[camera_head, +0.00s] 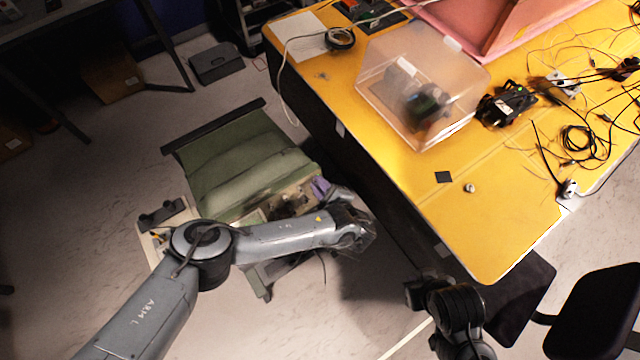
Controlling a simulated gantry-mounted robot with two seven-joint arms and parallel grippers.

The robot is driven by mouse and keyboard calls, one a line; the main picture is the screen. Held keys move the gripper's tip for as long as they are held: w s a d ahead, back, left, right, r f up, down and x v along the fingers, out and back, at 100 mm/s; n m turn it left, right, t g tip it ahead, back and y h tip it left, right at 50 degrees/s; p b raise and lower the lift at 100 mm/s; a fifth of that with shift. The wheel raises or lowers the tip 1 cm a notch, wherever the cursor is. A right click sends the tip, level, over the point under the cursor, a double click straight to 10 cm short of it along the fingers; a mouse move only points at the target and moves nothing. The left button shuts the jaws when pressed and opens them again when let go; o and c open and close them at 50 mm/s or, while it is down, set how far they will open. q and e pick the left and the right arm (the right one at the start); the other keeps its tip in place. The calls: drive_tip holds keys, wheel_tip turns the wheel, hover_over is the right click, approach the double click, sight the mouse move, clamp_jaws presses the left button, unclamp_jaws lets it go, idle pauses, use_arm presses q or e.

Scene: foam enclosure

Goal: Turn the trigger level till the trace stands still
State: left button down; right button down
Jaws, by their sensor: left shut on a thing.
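An olive-green boxy instrument (240,155), seemingly the oscilloscope, stands low on a cart beside the yellow table. Its cluttered light front edge (255,217) is partly covered by my left arm. My left gripper (318,193) is at the right end of this front edge, beside a small purple part. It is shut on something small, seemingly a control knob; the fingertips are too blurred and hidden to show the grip. The trigger level marking and the trace cannot be made out. A dark part of my right arm (455,310) shows at the bottom; its fingers are unclear.
The yellow table (500,225) borders the instrument on the right. It holds a clear plastic box (385,70), a black device (505,103) and loose cables (580,140). A black chair (600,315) stands lower right. Floor at the left is mostly clear.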

use_arm(q)
drive_tip(key=shift+r+m, duration=0.1)
drive_tip(key=shift+m, duration=0.4)
drive_tip(key=c, duration=1.1)
unclamp_jaws()
use_arm(e)
drive_tip(key=shift+r, duration=0.1)
